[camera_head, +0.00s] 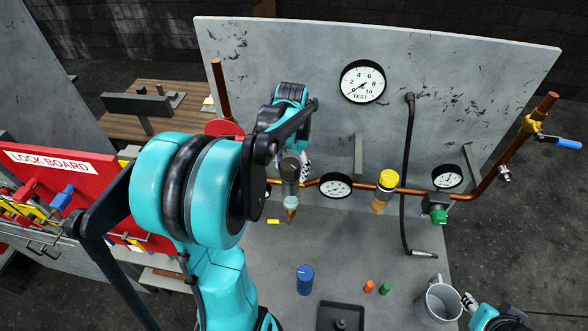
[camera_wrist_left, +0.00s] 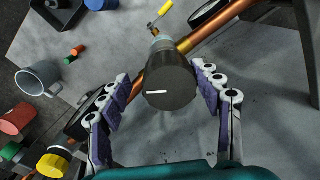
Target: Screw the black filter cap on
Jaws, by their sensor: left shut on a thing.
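The copper pipe (camera_head: 415,191) carries a gauge (camera_head: 335,186), a yellow-topped unit (camera_head: 388,180) and a green knob (camera_head: 438,216). A blue cylinder (camera_head: 305,280), a grey mug (camera_head: 438,304) and a black tray (camera_head: 340,317) stand on the bench. A red lock board (camera_head: 60,185) is at left.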

